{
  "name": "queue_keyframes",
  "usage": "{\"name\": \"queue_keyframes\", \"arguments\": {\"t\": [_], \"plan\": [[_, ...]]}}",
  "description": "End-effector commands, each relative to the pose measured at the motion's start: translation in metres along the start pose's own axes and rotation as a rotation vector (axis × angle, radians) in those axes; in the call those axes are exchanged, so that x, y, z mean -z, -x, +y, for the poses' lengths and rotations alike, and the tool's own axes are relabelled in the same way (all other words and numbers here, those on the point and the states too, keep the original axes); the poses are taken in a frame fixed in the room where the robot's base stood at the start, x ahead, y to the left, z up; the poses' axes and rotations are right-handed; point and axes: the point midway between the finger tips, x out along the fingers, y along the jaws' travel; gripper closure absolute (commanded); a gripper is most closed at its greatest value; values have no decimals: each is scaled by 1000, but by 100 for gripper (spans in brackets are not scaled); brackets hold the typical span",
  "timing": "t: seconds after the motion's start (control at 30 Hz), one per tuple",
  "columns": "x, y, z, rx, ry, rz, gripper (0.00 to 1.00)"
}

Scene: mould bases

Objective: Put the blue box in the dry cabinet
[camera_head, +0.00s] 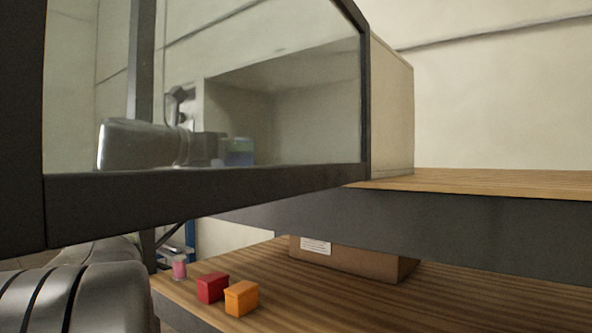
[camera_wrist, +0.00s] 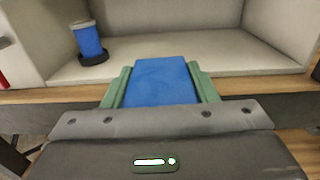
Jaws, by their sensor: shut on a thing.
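The blue box (camera_wrist: 160,84) sits between the green fingers of my gripper (camera_wrist: 161,70) in the wrist view, and the gripper is shut on it. In the head view the blue box (camera_head: 238,157) shows dimly through glass, at the end of my gripper (camera_head: 222,148). The dry cabinet (camera_head: 391,110) stands at the middle with its front open. Its glass door (camera_head: 290,100) is swung out toward the head camera. In the wrist view the cabinet's pale interior (camera_wrist: 225,48) is ahead of the box. The box is at the front edge of the opening.
A blue cylinder (camera_wrist: 88,42) on a dark round base stands at the left inside the cabinet. On the lower wooden shelf (camera_head: 450,305) are a red box (camera_head: 211,288), an orange box (camera_head: 241,298), a pink spool-like thing (camera_head: 179,268) and a cardboard box (camera_head: 345,260).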

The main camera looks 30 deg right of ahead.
Motion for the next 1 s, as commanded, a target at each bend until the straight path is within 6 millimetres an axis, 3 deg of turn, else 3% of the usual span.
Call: {"name": "queue_keyframes", "arguments": {"t": [0.1, 0.43, 0.73, 1.0], "plan": [[-30, -7, -7, 11, -6, -2, 81], [-95, -21, -23, 31, -3, -3, 81], [-121, -27, -29, 40, -1, -1, 81], [-120, -26, -29, 39, 1, -1, 81]]}}
